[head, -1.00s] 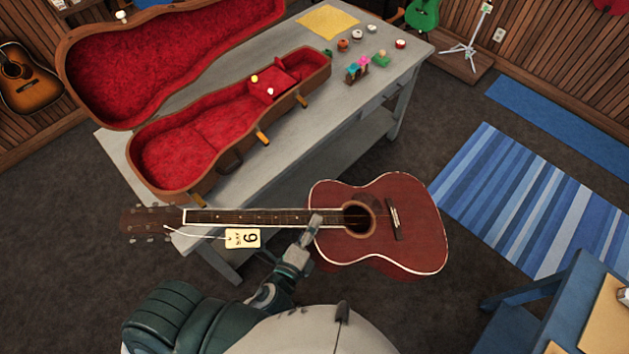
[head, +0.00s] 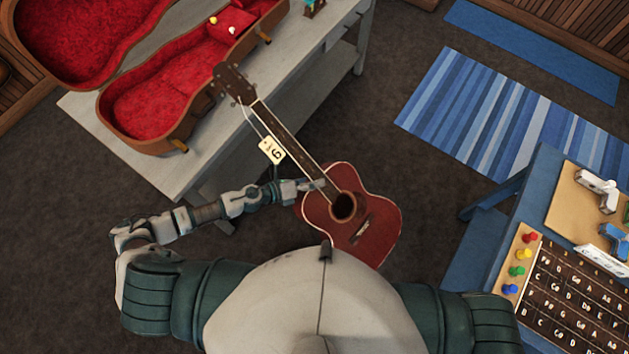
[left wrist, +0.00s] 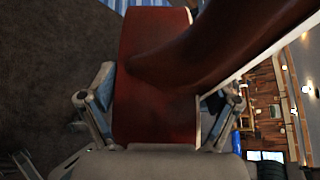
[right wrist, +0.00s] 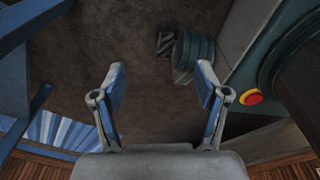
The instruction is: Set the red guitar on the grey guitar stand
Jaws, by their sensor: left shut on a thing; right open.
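The red guitar (head: 368,218) hangs tilted in front of me in the head view, its neck pointing up and left and its body low on the right. My left gripper (head: 316,186) is shut on the guitar where the neck meets the body. In the left wrist view the fingers (left wrist: 155,110) sit on both sides of the guitar's red side (left wrist: 150,75). My right gripper (right wrist: 160,88) is open and empty in the right wrist view. I see no grey guitar stand in these frames.
A grey table (head: 95,122) with an open red-lined guitar case (head: 155,105) stands at upper left. A blue table (head: 490,262) with a pegged letter board (head: 570,300) stands at right. A striped blue rug (head: 480,110) lies on the open floor between them.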

